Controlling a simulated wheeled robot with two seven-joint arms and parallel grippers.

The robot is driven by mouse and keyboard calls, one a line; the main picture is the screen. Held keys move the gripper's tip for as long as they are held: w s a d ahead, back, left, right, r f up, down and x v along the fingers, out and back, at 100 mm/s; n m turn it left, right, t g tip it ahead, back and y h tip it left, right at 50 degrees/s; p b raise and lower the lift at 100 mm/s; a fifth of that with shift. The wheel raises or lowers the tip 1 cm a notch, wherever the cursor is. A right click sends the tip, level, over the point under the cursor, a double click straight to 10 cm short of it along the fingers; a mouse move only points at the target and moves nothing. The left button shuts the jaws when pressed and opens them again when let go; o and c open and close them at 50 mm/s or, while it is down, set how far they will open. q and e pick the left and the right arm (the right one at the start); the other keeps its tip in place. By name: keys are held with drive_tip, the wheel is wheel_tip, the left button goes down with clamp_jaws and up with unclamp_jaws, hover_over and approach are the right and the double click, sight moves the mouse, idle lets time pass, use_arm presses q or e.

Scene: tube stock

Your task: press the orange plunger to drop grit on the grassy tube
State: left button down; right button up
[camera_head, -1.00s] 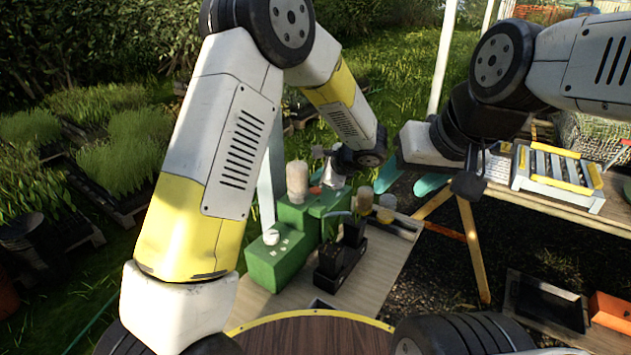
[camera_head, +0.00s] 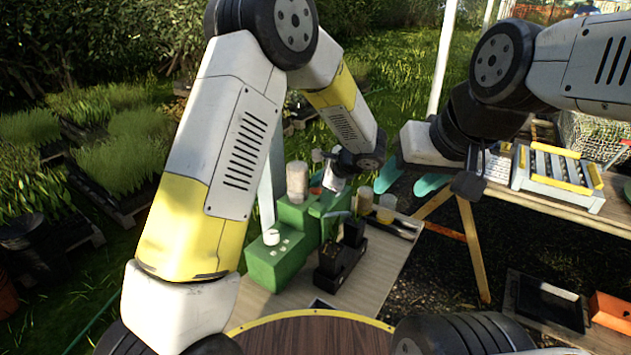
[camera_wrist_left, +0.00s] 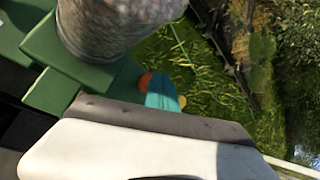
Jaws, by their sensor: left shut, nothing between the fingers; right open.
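The orange plunger (camera_wrist_left: 145,82) shows in the left wrist view as a small patch beside my left gripper (camera_wrist_left: 164,96), whose teal fingers are together and empty. In the head view this gripper (camera_head: 324,206) points down over the green dispenser (camera_head: 296,212), close to the plunger; contact cannot be told. A grey, grit-like hopper (camera_wrist_left: 112,22) rises from the green housing in the wrist view. A black rack (camera_head: 338,266) with dark tubes stands in front of the dispenser; grass in the tubes is too small to make out. My right gripper (camera_head: 410,180) is open and empty.
Jars (camera_head: 387,207) and a dark tray stand on the right of the wooden bench (camera_head: 378,275). A second table (camera_head: 545,200) with a grey-yellow rack is further right.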

sight(318, 191)
use_arm(q)
drive_tip(key=shift+f, duration=0.85)
idle(0.8)
drive_tip(key=shift+r, duration=1.25)
drive_tip(key=shift+r, duration=2.55)
drive_tip(key=shift+d, duration=0.1)
